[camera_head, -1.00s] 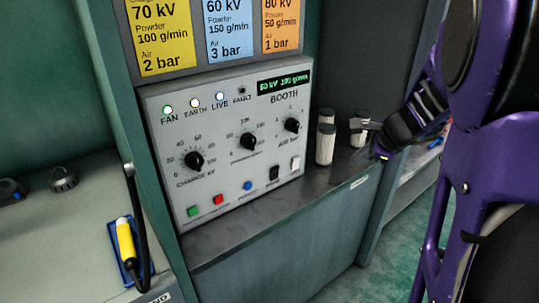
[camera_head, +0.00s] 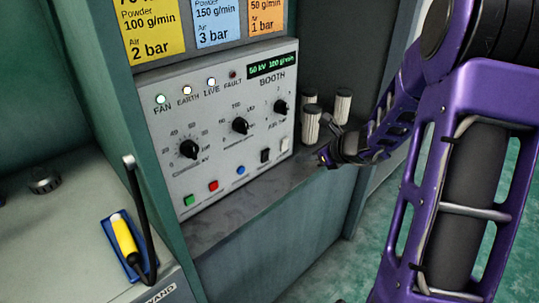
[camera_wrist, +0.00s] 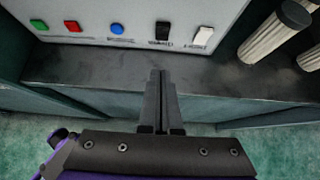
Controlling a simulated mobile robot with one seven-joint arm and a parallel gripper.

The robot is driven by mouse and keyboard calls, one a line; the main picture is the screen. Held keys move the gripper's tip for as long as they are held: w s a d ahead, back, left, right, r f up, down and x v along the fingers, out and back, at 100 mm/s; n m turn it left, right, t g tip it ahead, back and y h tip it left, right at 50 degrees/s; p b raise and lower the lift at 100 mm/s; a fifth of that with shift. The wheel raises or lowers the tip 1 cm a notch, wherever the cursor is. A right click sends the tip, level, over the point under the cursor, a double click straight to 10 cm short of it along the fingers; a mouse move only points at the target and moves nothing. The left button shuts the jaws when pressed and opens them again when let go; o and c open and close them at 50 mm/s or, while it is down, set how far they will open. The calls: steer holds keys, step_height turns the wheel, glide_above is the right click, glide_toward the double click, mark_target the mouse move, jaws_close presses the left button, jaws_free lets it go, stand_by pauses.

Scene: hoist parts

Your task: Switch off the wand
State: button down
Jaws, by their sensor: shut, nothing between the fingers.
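The booth panel (camera_head: 175,120) carries a black rocker switch (camera_head: 265,155) and a white rocker switch (camera_head: 283,144) at its lower right. In the wrist view the black switch (camera_wrist: 162,32) sits above my fingertips, with a small blurred label under it; the white switch (camera_wrist: 203,39) is to its right. My gripper (camera_wrist: 157,73) is shut and empty, below and apart from the black switch. In the head view my gripper (camera_head: 323,156) is right of the switches. The yellow-handled wand (camera_head: 125,238) lies in a blue holder at the lower left, above a WAND label.
Green (camera_head: 188,199), red (camera_head: 213,186) and blue (camera_head: 241,170) buttons line the panel's lower edge. FAN, EARTH and LIVE lamps glow. The display (camera_head: 272,63) reads 50 kV 100 g/min. Ribbed pale cylinders (camera_head: 312,125) stand right of the panel.

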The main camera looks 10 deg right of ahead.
mark_target(266, 151)
steer(key=x, duration=0.4)
steer(key=r+x, duration=0.1)
steer(key=x, duration=0.3)
steer(key=w+b+x, duration=0.1)
steer(key=x, duration=0.3)
steer(key=shift+w+a+r, duration=0.1)
steer(key=shift+a+r, duration=0.25)
steer(key=shift+w+a, duration=0.3)
steer(key=shift+w, duration=0.15)
steer(key=shift+w+a+r, duration=0.15)
steer(key=shift+w+r, duration=0.05)
steer(key=shift+w, duration=0.1)
steer(key=shift+r+p, duration=0.8)
